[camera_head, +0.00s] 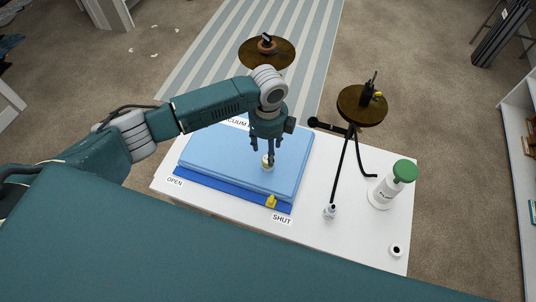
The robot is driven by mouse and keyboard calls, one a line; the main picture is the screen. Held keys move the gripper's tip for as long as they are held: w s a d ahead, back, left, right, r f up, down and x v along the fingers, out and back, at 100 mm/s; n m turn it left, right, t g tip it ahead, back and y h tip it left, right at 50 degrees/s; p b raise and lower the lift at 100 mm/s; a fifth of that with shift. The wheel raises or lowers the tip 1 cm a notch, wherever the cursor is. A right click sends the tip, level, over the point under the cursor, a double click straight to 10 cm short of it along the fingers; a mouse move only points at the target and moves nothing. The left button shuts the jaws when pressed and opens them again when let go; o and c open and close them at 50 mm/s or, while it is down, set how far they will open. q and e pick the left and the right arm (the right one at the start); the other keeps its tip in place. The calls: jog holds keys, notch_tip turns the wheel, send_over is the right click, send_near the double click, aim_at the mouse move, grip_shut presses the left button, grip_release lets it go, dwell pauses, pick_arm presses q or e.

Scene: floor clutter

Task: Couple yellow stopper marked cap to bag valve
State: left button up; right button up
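My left gripper (268,147) points down over the pale blue bag (215,150), which lies flat on a white board. Its dark fingers look spread apart. A small cream-yellow round piece (267,163) sits on the bag just below and between the fingertips. I cannot tell whether this is the valve, the stopper or both together, and no marking is readable. A yellow piece (271,201) sits on the bag's dark blue front edge near the SHUT label. My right gripper is not in view.
A white canister with a green top (404,171) stands on the board's right side. A black hose (341,170) runs down to a small clear nozzle (330,211). A small white ring with a dark centre (396,250) lies front right. Two round brown stools (350,107) (280,56) stand behind.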

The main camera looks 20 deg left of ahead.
pick_arm(q)
notch_tip(320, 180, up, 7)
jog(key=shift+s+f, duration=0.1)
jog(key=shift+f, duration=0.1)
dwell(0.9)
